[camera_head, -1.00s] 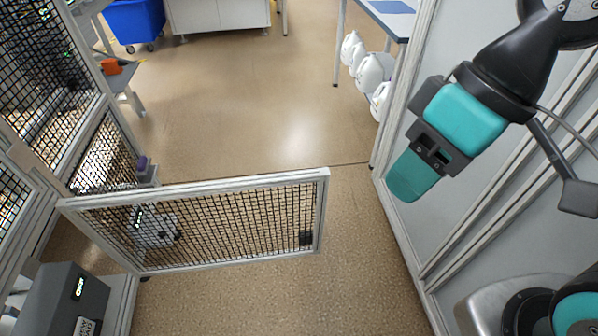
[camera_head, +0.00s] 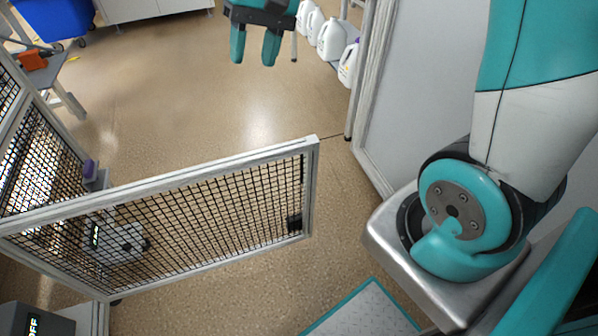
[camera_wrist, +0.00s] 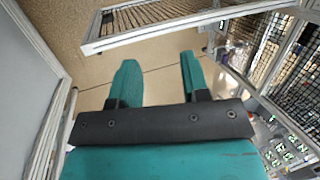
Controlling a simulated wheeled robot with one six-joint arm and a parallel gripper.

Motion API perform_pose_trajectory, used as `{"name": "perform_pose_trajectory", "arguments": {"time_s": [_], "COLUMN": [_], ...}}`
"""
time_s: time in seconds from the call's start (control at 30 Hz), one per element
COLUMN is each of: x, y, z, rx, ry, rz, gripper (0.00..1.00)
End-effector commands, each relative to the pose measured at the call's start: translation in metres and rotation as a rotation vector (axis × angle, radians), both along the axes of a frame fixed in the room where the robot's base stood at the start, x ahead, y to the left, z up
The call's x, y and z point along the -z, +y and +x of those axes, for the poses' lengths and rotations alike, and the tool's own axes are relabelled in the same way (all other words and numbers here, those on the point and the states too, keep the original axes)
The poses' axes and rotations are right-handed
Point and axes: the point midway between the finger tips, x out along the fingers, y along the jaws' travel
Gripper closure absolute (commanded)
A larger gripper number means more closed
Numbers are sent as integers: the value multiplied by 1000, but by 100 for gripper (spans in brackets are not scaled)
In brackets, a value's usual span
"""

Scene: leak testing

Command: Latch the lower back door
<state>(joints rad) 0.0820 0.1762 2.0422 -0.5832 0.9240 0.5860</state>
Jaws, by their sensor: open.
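The lower back door (camera_head: 180,215) is a low mesh panel in a pale metal frame. It stands swung open across the floor, its free end toward the middle of the head view. A small dark block (camera_head: 294,222), perhaps its latch part, sits near that free end. The door's frame also shows at the top of the wrist view (camera_wrist: 175,27). My gripper (camera_head: 255,60) has two teal fingers, open and empty. It is beyond the door at the top of the head view, apart from it. In the wrist view my gripper (camera_wrist: 158,75) has bare floor between its fingers.
A pale wall panel with a metal post (camera_head: 368,90) stands at right. White jugs (camera_head: 328,38) stand behind it. A blue bin (camera_head: 48,15) and an orange item (camera_head: 32,60) are at upper left. A purple-topped part (camera_head: 91,170) is by the left mesh. The middle floor is clear.

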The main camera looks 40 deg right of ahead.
Motion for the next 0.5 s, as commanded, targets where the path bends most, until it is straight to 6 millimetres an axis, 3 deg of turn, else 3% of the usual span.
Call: {"name": "perform_pose_trajectory", "arguments": {"time_s": [0.03,0.2,0.3,0.4,0.5], "x": [56,155,206,243,264], "y": [-27,-117,-166,-202,-225], "z": [28,91,109,117,120], "rx": [125,520,706,843,928], "ry": [57,231,312,374,412], "rz": [-6,-30,-43,-54,-62], "gripper": [58,58,58,58,58]}}
